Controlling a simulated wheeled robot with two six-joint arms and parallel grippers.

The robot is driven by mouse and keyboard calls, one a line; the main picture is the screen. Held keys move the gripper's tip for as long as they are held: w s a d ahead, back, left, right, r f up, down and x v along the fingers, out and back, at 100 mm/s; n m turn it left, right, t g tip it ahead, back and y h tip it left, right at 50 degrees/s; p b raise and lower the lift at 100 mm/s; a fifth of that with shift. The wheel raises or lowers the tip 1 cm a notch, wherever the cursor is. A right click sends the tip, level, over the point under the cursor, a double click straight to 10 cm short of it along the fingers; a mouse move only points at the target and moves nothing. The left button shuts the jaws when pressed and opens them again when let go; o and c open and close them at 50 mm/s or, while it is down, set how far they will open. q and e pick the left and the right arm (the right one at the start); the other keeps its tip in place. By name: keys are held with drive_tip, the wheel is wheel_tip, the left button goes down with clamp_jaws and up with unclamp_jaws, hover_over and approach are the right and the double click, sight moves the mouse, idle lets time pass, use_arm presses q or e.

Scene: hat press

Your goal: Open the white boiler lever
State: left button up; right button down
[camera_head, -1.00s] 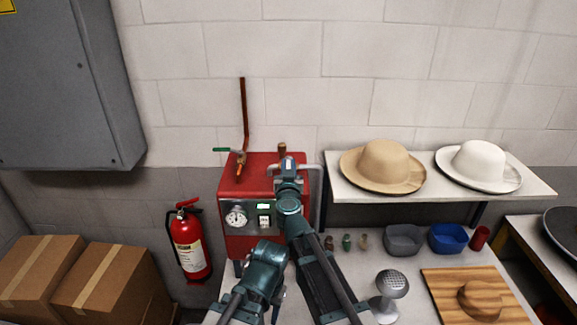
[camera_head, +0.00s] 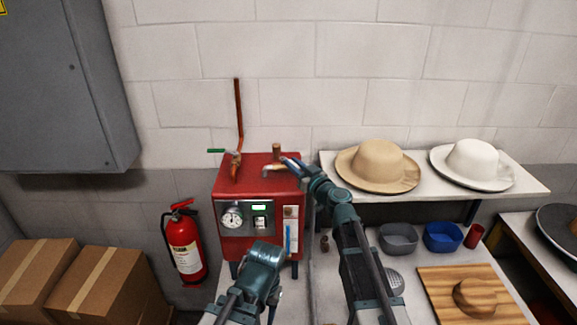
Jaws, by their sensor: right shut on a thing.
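The red boiler (camera_head: 231,186) stands on the table against the wall, with a pressure gauge (camera_head: 232,218) and a switch panel on its front. The white lever (camera_head: 272,168) is at the boiler's top right, partly hidden by my right gripper (camera_head: 289,163). My right gripper is shut on the white lever, its arm reaching in from the lower right. A green-handled valve (camera_head: 217,151) sits at the boiler's top left. My left arm is folded low in front of the boiler, and its gripper does not show.
A shelf (camera_head: 420,197) at the right holds a tan hat (camera_head: 378,162) and a white hat (camera_head: 473,160). Grey (camera_head: 398,238) and blue (camera_head: 442,237) bins and a wooden board (camera_head: 440,290) are below it. A fire extinguisher (camera_head: 186,245) and cardboard boxes (camera_head: 90,285) are at the left.

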drive_tip(key=n+g+y, duration=0.1)
drive_tip(key=w+d+n+g+y, duration=0.1)
drive_tip(key=y, duration=0.1)
drive_tip(key=w+d+n+g+y, duration=0.1)
drive_tip(key=shift+n+g, duration=0.3)
drive_tip(key=shift+w+d+n+g+y, duration=0.15)
drive_tip(key=shift+w+n+g+y, duration=0.05)
drive_tip(key=shift+n+g+y, duration=0.5)
drive_tip(key=shift+w+d+n+g+y, duration=0.1)
drive_tip(key=shift+w+n+g+y, duration=0.15)
drive_tip(key=shift+n+g+y, duration=0.45)
drive_tip(key=shift+w+d+n+g+y, duration=0.2)
drive_tip(key=shift+n+g+y, duration=0.15)
drive_tip(key=shift+g, duration=0.55)
drive_tip(key=shift+n+g, duration=0.25)
drive_tip(key=shift+g, duration=0.05)
drive_tip(key=shift+a, duration=0.1)
drive_tip(key=c, duration=0.8)
unclamp_jaws()
drive_tip(key=shift+o, duration=0.2)
drive_tip(key=shift+r, duration=0.15)
